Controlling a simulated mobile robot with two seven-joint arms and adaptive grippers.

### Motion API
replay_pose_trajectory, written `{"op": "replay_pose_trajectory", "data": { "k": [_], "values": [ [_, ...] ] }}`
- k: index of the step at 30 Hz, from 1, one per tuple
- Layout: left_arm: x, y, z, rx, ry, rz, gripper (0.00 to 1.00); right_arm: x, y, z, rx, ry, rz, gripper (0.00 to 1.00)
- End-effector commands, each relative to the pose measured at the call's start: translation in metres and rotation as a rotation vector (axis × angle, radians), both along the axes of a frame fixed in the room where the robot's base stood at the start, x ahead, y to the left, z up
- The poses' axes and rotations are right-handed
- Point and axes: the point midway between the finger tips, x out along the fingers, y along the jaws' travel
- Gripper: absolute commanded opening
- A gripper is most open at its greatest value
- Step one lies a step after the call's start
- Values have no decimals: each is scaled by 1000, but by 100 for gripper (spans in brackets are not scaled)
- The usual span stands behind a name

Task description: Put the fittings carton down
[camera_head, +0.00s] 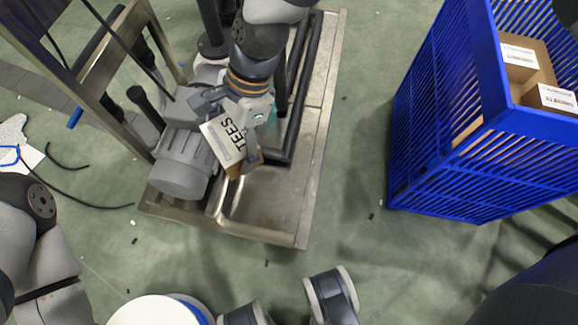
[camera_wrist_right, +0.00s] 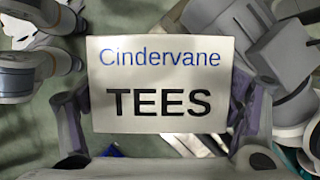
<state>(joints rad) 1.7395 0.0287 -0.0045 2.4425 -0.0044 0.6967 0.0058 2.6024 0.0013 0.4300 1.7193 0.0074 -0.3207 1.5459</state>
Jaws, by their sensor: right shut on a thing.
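The fittings carton (camera_head: 224,143) is a small brown box with a white label reading "TEES". My right gripper (camera_head: 229,129) is shut on it, one finger on each side. In the right wrist view the label (camera_wrist_right: 160,85) faces the camera, reads "Cindervane TEES", and sits between the two fingers (camera_wrist_right: 160,118). In the head view the carton is tilted, over the metal cart (camera_head: 275,205) and beside a grey motor (camera_head: 182,165). I cannot tell whether it touches either. The carton's underside is hidden. My left gripper is not in view.
A blue slatted crate (camera_head: 440,180) stands at the right with labelled cartons (camera_head: 525,60) inside. Dark pipes (camera_head: 290,140) lie on the cart. The cart's front right surface is bare. Black cables (camera_head: 75,190) lie at the left.

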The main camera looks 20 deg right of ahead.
Motion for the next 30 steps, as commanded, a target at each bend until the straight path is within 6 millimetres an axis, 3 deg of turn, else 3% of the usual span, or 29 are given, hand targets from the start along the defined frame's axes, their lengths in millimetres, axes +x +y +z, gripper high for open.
{"op": "replay_pose_trajectory", "data": {
  "k": [1, 4, 8, 14, 18, 21, 25, 28, 30],
  "values": [
    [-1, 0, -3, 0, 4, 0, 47, -1, 7, -20, -5, 8, -144, 45],
    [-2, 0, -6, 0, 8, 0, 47, 1, 16, -55, -7, 8, -477, 45],
    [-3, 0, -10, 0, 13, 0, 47, -4, 13, -100, -9, 12, -912, 45],
    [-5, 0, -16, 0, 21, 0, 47, -29, -17, -163, -15, 12, -1524, 45],
    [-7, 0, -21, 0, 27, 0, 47, -67, -53, -200, -19, 5, -1948, 45],
    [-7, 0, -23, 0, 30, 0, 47, -92, -76, -213, -16, -1, -2161, 45],
    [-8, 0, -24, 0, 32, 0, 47, -114, -93, -219, -9, -3, -2318, 45],
    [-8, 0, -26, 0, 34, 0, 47, -118, -99, -222, -6, -4, -2367, 45],
    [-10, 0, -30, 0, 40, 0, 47, -109, -102, -227, -2, -7, -2378, 45]
  ]
}}
